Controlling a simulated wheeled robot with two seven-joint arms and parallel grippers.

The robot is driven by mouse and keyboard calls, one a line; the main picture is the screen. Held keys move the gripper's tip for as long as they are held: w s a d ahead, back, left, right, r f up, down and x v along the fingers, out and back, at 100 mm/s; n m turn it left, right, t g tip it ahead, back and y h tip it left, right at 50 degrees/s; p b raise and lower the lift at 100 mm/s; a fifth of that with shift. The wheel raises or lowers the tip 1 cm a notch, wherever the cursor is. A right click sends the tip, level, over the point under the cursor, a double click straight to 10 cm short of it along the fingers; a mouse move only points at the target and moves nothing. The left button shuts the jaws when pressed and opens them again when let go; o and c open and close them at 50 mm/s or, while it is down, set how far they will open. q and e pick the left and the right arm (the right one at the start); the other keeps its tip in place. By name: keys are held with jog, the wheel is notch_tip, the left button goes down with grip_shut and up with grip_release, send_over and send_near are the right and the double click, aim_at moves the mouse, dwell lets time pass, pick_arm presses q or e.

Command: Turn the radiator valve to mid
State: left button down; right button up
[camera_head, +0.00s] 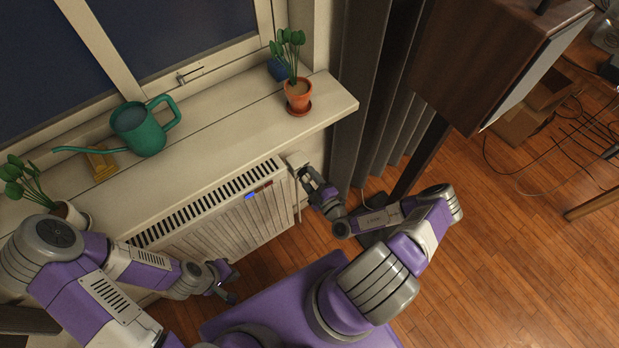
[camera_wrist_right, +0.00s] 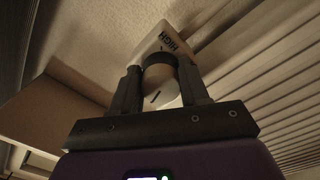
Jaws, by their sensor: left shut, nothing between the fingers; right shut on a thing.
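The white slatted radiator (camera_head: 222,222) stands below the window sill. Its valve (camera_head: 297,160) is at the radiator's upper right end, partly hidden by my right gripper (camera_head: 308,178). In the right wrist view, the fingers of my right gripper (camera_wrist_right: 159,76) are on either side of the round valve knob (camera_wrist_right: 162,88) and shut on it. The knob carries a dark line mark. A pale housing (camera_wrist_right: 150,50) behind it bears the word HIGH; other markings cannot be seen. My left gripper (camera_head: 224,284) is shut and empty, in front of the radiator's lower part.
The sill (camera_head: 215,130) holds a green watering can (camera_head: 140,128), a terracotta potted plant (camera_head: 298,95) and a blue pot (camera_head: 278,69). Grey curtains (camera_head: 365,90) and a dark wooden cabinet (camera_head: 480,60) on a post stand right of the valve. Open floor lies at lower right.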

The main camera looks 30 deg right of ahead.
jog(key=m, duration=0.6)
jog(key=shift+a+f+m+b, duration=0.2)
jog(key=shift+f+m+b, duration=0.05)
jog(key=shift+m+b, duration=0.15)
jog(key=m, duration=0.5)
jog(key=shift+a+b, duration=0.15)
jog(key=shift+b, duration=0.25)
jog(key=shift+m, duration=0.4)
jog(key=o, duration=1)
jog(key=shift+r, duration=0.15)
jog(key=shift+o, duration=0.2)
jog(key=s+p, duration=0.1)
jog(key=s, duration=0.6)
jog(key=shift+s+d, duration=0.2)
jog(key=shift+s, duration=0.1)
